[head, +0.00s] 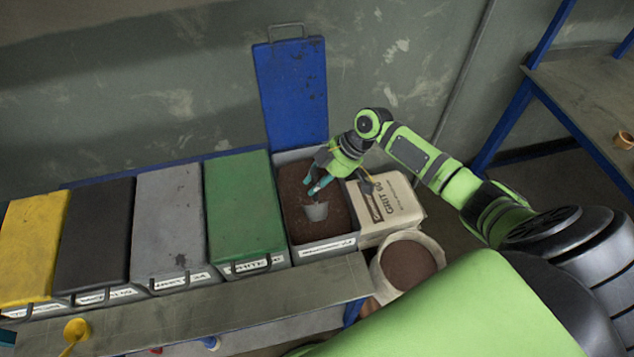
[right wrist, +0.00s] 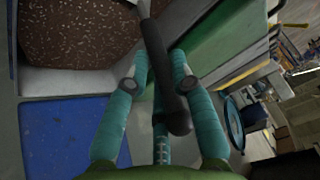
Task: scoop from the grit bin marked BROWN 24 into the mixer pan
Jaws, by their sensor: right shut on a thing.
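My right gripper (head: 317,186) is shut on the dark handle of a grey scoop (head: 316,211). The scoop's head is at the surface of brown grit in an open bin (head: 327,247); how deep it sits I cannot tell. The bin's blue lid (head: 292,92) stands raised against the wall; its label is too small to read. In the right wrist view the scoop handle (right wrist: 165,75) passes between the teal fingers, beside the speckled brown grit (right wrist: 75,32). I cannot identify the mixer pan.
Closed bins with green (head: 245,205), grey, black and yellow lids stand in a row to the left. A GRIT sack (head: 392,207) and a round container of brown material (head: 408,264) are right of the open bin. A bench (head: 600,95) stands far right.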

